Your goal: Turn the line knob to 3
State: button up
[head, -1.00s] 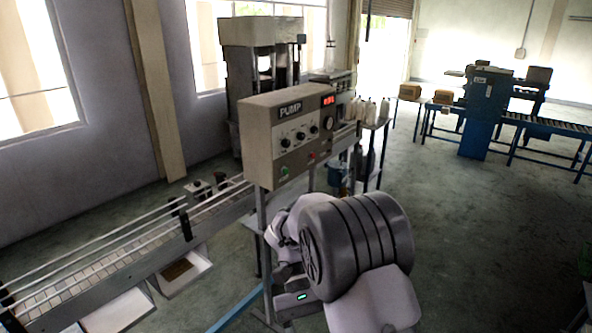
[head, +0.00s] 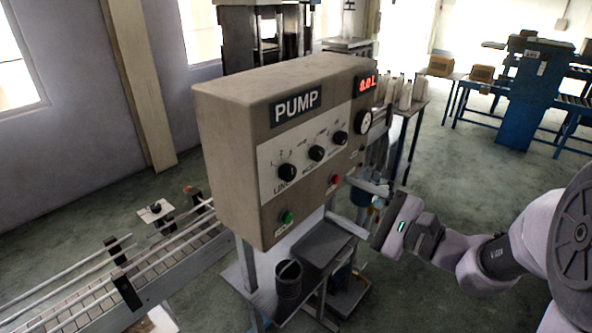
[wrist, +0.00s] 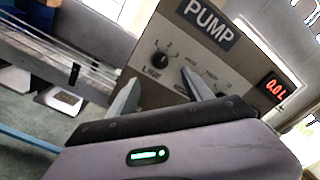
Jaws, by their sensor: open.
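The line knob (head: 287,171) is a round black dial at the left of the row of knobs on the PUMP panel (head: 262,178). Small numbers stand around its top, and the word LINE is below it. Its pointer setting is too small to read surely. It also shows in the wrist view (wrist: 161,60), just beyond and between the fingertips. My gripper (head: 340,200) is open and empty, in front of the panel's lower right side and apart from the line knob. Both fingers show in the wrist view (wrist: 160,80).
Two more black knobs (head: 317,153) (head: 340,138) sit right of the line knob. A green button (head: 287,217) and a red button (head: 335,180) are below. A red digital display (head: 368,84) is at upper right. A conveyor (head: 180,257) runs at left.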

aim_at(291, 174)
jog(key=p+x, duration=0.1)
jog(key=x, duration=1.2)
jog(key=shift+w+a+f, duration=0.15)
jog(key=shift+w, duration=0.25)
grip_shut()
